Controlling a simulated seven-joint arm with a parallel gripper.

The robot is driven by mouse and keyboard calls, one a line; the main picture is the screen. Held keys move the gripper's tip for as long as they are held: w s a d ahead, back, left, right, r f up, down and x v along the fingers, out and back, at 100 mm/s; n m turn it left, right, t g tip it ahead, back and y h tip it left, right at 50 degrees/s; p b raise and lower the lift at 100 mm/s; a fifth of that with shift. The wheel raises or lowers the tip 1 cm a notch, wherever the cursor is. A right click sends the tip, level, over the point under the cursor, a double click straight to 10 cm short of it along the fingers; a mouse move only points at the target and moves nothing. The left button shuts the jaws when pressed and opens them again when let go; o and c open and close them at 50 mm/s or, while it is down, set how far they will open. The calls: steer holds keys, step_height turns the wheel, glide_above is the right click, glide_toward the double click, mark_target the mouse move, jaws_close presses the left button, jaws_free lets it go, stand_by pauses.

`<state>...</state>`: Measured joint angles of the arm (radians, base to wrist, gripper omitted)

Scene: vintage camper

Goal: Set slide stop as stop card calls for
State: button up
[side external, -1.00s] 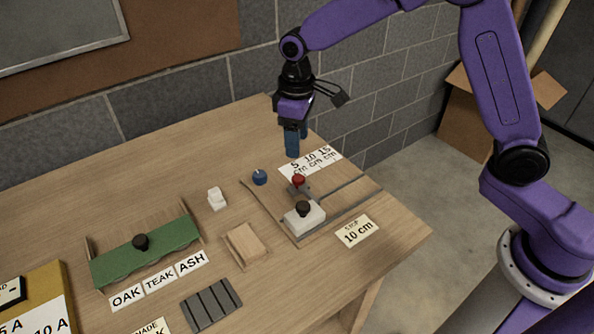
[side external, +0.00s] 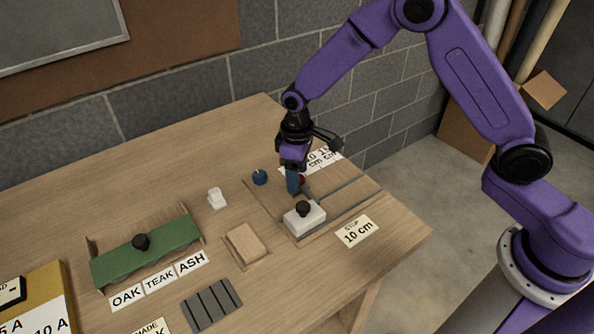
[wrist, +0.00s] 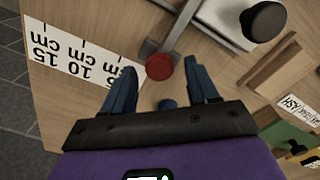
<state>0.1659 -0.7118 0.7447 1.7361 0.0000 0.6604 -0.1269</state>
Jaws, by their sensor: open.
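The slide stop's red knob (wrist: 159,67) shows between my gripper's (wrist: 162,78) blue fingertips in the wrist view. The fingers are open, one on each side of it; I cannot tell if they touch it. In the side view the knob (side external: 302,181) is partly hidden by my gripper (side external: 294,188). The scale card (wrist: 78,68) reads 5, 10 and 15 cm; the knob is nearest its 5 cm end. The stop card (side external: 357,232) reads "STOP 10 cm".
A white block with a black knob (side external: 304,210) stands just in front of the stop, beside grey rails. A blue knob (side external: 260,177) is to the left. A green holder (side external: 146,250), wood block (side external: 246,243) and white switch (side external: 217,198) are farther left.

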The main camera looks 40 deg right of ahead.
jaws_close()
steer(key=d, duration=1)
jaws_free()
steer(key=shift+r, duration=0.1)
step_height(320, 180, up, 17)
steer(key=shift+r, duration=0.15)
